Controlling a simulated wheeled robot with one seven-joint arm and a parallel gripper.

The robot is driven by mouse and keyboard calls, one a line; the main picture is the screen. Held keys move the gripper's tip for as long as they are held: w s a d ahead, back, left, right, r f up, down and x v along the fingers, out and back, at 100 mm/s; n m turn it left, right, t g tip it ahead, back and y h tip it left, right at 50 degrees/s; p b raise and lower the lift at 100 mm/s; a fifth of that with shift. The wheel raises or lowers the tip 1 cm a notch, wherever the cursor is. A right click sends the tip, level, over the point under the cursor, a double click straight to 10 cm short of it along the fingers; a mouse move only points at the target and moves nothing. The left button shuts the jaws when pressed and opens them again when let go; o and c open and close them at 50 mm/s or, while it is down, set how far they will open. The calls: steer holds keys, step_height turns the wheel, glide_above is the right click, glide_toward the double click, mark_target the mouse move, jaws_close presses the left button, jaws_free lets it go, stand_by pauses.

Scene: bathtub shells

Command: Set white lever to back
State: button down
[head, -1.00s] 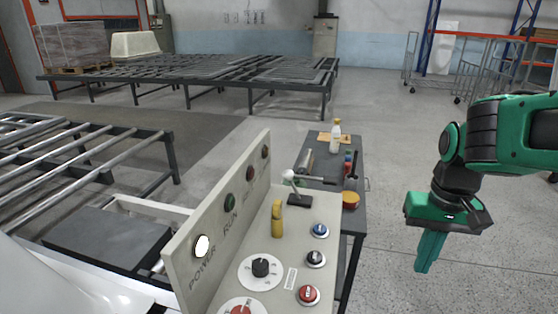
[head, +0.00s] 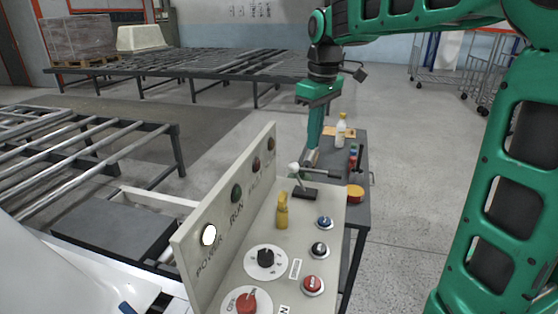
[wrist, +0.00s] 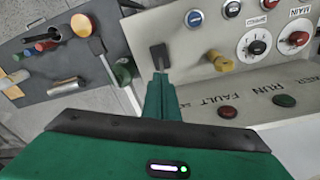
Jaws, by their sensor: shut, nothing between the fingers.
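The white lever (head: 294,168) has a pale round knob on a short stem. It rises from a black base plate (head: 306,194) on the far part of the control panel. The base plate (wrist: 158,56) also shows in the wrist view, just beyond my fingertips, and my fingers hide most of the lever there. My gripper (head: 311,158) is shut and empty, pointing down beside the knob on its right and far side. In the wrist view the closed fingers (wrist: 161,82) reach toward the base plate. I cannot tell whether they touch the lever.
A yellow lever (head: 282,211), round buttons and dials (head: 265,257) stand nearer on the panel. An upright lamp board (head: 225,215) runs along its left side. A dark cart (head: 361,222) behind carries a bottle (head: 340,131), a tape roll (head: 355,193) and tools.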

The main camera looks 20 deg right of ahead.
steer(key=w+a+r+n, duration=0.1)
steer(key=w+a+n, duration=0.1)
steer(key=w+a, duration=0.2)
steer(key=shift+w+a+r+n, duration=0.3)
steer(key=shift+w+a+n, duration=0.1)
steer(key=shift+a, duration=0.25)
steer(key=shift+f, duration=0.1)
step_height(320, 180, down, 10)
steer(key=shift+w+a, duration=0.2)
steer(key=shift+w, duration=0.25)
